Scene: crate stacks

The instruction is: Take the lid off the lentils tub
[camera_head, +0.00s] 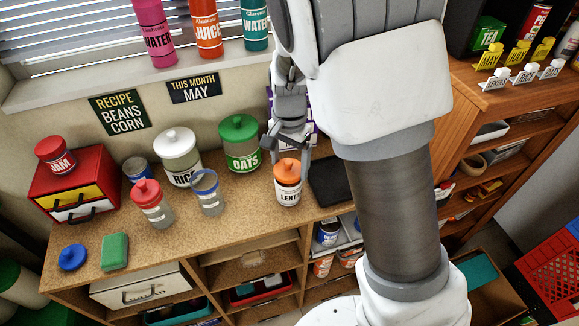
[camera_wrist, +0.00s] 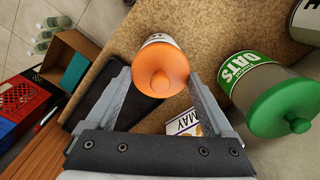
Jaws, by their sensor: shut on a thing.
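The lentils tub (camera_head: 288,194) stands upright on the wooden counter, white with a dark label. Its orange lid (camera_head: 288,172) is on top of it, with a raised knob. In the wrist view the orange lid (camera_wrist: 161,67) sits between the two fingers, and a little of the white tub (camera_wrist: 158,37) shows beyond it. My gripper (camera_head: 286,160) reaches down from above and is shut on the lid, one finger on each side. It also shows in the wrist view (camera_wrist: 161,78).
The green-lidded oats tub (camera_head: 239,150) stands close on the left. A black tray (camera_head: 330,182) lies right of the lentils. The front-left counter holds a blue lid (camera_head: 72,257) and a green block (camera_head: 115,251).

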